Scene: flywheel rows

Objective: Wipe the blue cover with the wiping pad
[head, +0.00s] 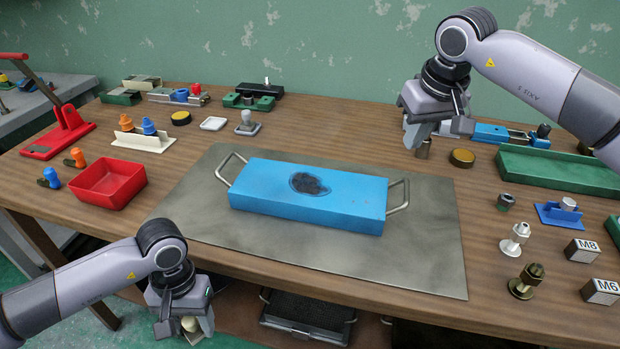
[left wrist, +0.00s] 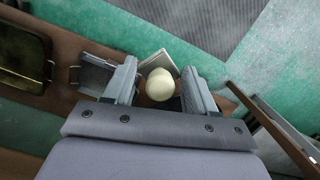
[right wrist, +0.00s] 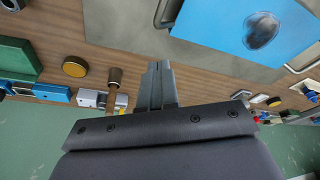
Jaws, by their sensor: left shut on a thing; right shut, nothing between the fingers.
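The blue cover (head: 265,200) lies on a grey metal sheet in the middle of the table, with a metal handle at each end. A dark smudge (head: 310,184) marks its top, and the cover also shows in the right wrist view (right wrist: 295,30). My left gripper (head: 184,322) is in front of the table's near edge, left of the cover. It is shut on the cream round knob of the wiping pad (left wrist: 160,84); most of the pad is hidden. My right gripper (head: 413,140) is shut and empty above the back right of the table; its fingers meet in the right wrist view (right wrist: 157,85).
A red bin (head: 108,182) and orange and blue pegs stand left of the metal sheet (head: 400,260). A green tray (head: 560,170), metal fittings and marked blocks crowd the right side. Small parts line the back. The sheet around the cover is clear.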

